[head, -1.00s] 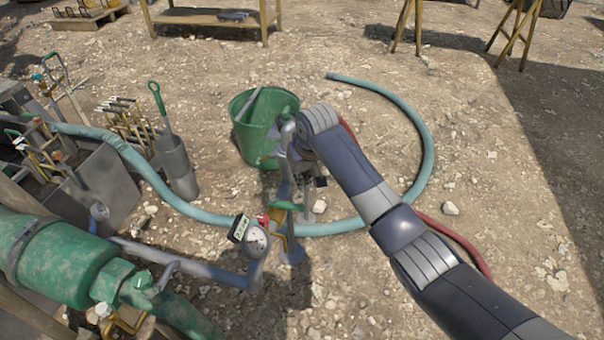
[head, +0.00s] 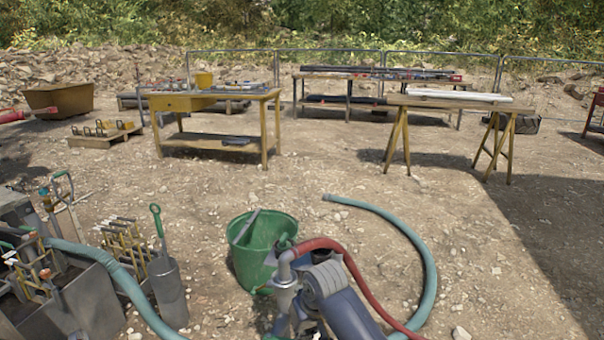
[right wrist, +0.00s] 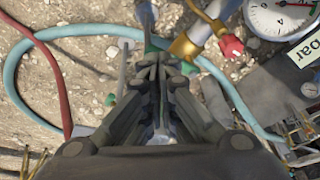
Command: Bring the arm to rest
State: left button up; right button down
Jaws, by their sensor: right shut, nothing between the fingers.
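The fingers point toward the ground beside a pipe with a brass fitting (right wrist: 185,47) and a red part (right wrist: 231,46). I cannot tell whether they touch anything. My left gripper is not in view.
A pressure gauge (right wrist: 280,15) is near the gripper. Tool bins (head: 90,305) stand at left. Tables (head: 215,100) stand farther back, with open gravel between.

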jog(key=s+d+f, duration=0.4)
jog(key=s+f, duration=0.3)
jog(key=s, duration=0.2)
jog(key=s+d+m+h, duration=0.1)
jog(key=s+d, duration=0.7)
jog(key=s, duration=0.5)
jog(key=s+d+m+h, duration=0.1)
jog(key=s+d, duration=0.8)
jog(key=s, duration=0.4)
notch_tip(320, 180, down, 26)
jog(key=s+g, duration=0.1)
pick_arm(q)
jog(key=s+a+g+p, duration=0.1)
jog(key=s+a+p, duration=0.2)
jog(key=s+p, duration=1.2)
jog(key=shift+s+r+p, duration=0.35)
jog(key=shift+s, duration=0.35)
pick_arm(e)
jog(key=s+d+g, duration=0.1)
jog(key=s+d, duration=0.1)
jog(key=s, duration=1.5)
jog(key=shift+s+d+f, duration=0.15)
jog(key=shift+d+f, duration=0.1)
jog(key=shift+f, duration=0.1)
